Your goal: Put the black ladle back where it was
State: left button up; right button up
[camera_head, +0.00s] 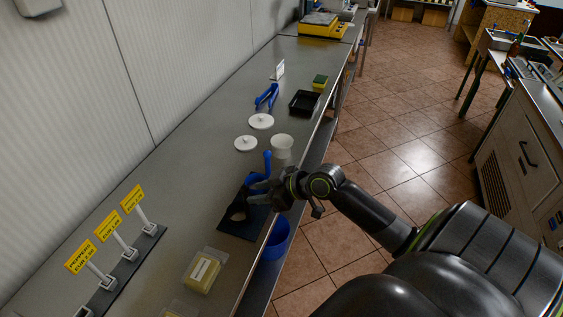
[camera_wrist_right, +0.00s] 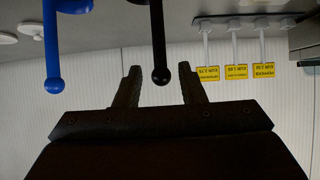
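My right gripper (camera_head: 262,190) reaches in from the right over the metal counter, above a dark mat (camera_head: 243,222). A dark rounded thing on the mat (camera_head: 237,211) may be the ladle's bowl; the gripper partly hides the area. In the right wrist view a black handle with a ball end (camera_wrist_right: 159,40), which looks like the ladle's, comes down from the top edge. Its ball end is between the fingertips of the right gripper (camera_wrist_right: 160,80), with gaps on both sides. The fingers are open. My left gripper is not in view.
A blue utensil (camera_head: 257,170) is close to the gripper; a blue handle (camera_wrist_right: 53,60) shows beside the black one. A white cup (camera_head: 282,146), white lids (camera_head: 245,143) and a black tray (camera_head: 304,102) are farther back. Yellow price signs (camera_head: 107,226) stand left; a blue bucket (camera_head: 274,243) is below.

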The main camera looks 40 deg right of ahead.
jog(key=v, duration=0.8)
jog(key=shift+s+b, duration=0.2)
jog(key=shift+b, duration=0.15)
jog(key=shift+d, duration=0.15)
jog(key=d+f+m+h, duration=0.5)
jog(key=d+f, duration=0.7)
jog(key=f, duration=0.4)
jog(key=s+d+f+m+g+h, duration=0.1)
jog(key=s+f, duration=0.3)
jog(key=f, duration=0.4)
jog(key=s+d+f+m+g+h, duration=0.1)
jog(key=s+f, duration=0.3)
jog(key=f, duration=0.5)
jog(key=s+a+f+g, duration=0.2)
jog(key=s+a+f, duration=0.1)
jog(key=s+f, duration=0.4)
jog(key=s+a+f+g, duration=0.2)
jog(key=s+a+f, duration=0.1)
jog(key=s+f, duration=0.35)
jog(key=s+a+f+g, duration=0.1)
jog(key=s+a+f, duration=0.2)
jog(key=s+a, duration=0.2)
jog(key=s+a+f+g, duration=0.1)
jog(key=s+a+f, duration=0.2)
jog(key=s+a, duration=0.3)
jog(key=s, duration=0.3)
jog(key=shift+a+f+g, duration=0.3)
jog(key=shift+f, duration=0.05)
